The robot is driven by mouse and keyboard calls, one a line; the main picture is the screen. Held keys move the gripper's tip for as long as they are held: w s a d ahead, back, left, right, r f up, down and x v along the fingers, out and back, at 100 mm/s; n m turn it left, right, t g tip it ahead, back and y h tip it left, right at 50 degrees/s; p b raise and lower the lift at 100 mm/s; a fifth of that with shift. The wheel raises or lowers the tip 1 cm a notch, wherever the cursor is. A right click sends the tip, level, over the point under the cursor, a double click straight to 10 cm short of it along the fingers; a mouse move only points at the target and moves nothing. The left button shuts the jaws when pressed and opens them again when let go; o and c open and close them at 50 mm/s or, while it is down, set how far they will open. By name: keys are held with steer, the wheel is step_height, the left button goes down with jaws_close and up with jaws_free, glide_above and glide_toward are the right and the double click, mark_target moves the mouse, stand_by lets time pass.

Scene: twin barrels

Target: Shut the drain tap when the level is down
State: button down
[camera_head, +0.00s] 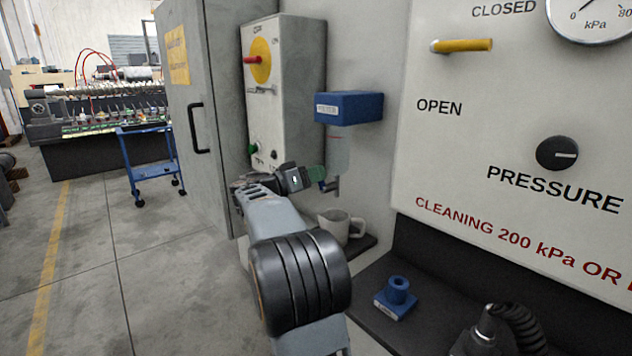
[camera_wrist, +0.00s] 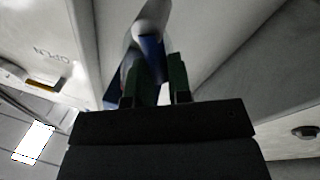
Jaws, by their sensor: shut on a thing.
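A blue filter head (camera_head: 348,108) is fixed to the grey wall in the head view. A clear bowl (camera_head: 339,155) hangs under it, with a faint red mark near its top; I cannot make out the liquid level. The drain tap (camera_head: 333,186) is at the bowl's bottom, partly hidden by my gripper (camera_head: 318,177). In the wrist view, my gripper's green fingers (camera_wrist: 155,80) are shut on the tap's blue handle (camera_wrist: 152,50), below a pale rounded part. Whether the tap is open or shut is unclear.
A light mug (camera_head: 335,226) stands below the tap on a dark shelf. A blue block (camera_head: 397,291) sits on the lower dark ledge. A panel with a yellow lever (camera_head: 462,46) is at right. A grey cabinet (camera_head: 195,110) and blue cart (camera_head: 150,170) are at left.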

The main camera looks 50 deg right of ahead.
steer(key=shift+w+d+f+n+t+h+b, duration=0.1)
steer(key=shift+w+f+n+t+h+b, duration=0.4)
steer(key=shift+n, duration=1.85)
steer(key=shift+w+f+n+t+h+b, duration=0.25)
steer(key=shift+f+n+t, duration=0.35)
steer(key=shift+n, duration=1.8)
steer(key=shift+w+d+f+n+t+h+b, duration=0.1)
steer(key=shift+w+f+n+t+h+b, duration=0.45)
steer(key=shift+n, duration=1.8)
steer(key=shift+s+f+y, duration=0.2)
steer(key=shift+s+y, duration=0.05)
steer(key=shift+y, duration=0.15)
steer(key=c, duration=1.1)
jaws_free()
steer(key=shift+f, duration=0.1)
steer(key=shift+o, duration=0.2)
steer(key=shift+a, duration=0.1)
